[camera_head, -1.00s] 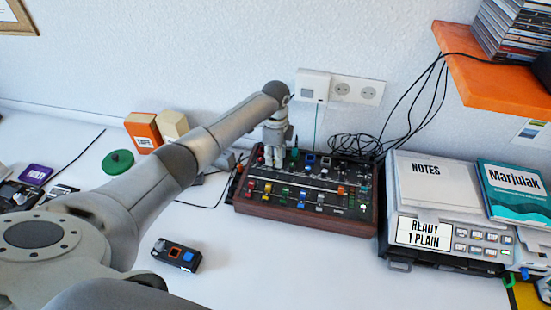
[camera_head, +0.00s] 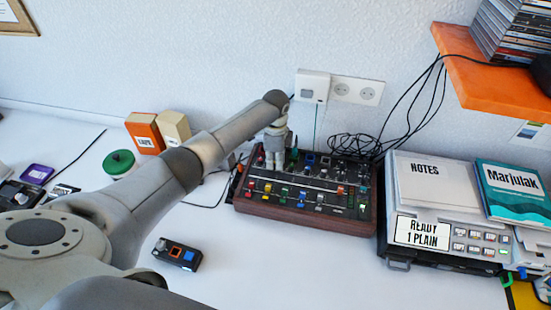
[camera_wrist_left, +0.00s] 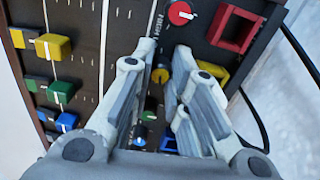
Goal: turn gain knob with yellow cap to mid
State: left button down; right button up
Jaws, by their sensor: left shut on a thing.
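The dark mixer (camera_head: 340,228) with a reddish-brown casing stands on the white table in the head view. My left gripper (camera_head: 273,165) points down at its back left part. In the left wrist view the fingers of my left gripper (camera_wrist_left: 163,62) are close around a small dark knob (camera_wrist_left: 160,76); its cap colour is hard to tell. My right gripper is not in view.
A red knob (camera_wrist_left: 180,13) and a red square frame (camera_wrist_left: 235,28) are near the fingers. Coloured slider caps (camera_wrist_left: 53,47) line the left. Black cables (camera_head: 350,147) lie behind the mixer; a grey device (camera_head: 440,215) stands right of it.

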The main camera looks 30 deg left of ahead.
pick_arm(q)
jog(key=shift+r+n+p, duration=0.25)
jog(key=shift+n+p, duration=0.1)
jog(key=shift+n, duration=0.15)
jog(key=shift+f+n, duration=0.2)
jog(key=shift+n, duration=0.4)
jog(key=c, duration=1.6)
grip_release()
jog(key=shift+c, duration=0.2)
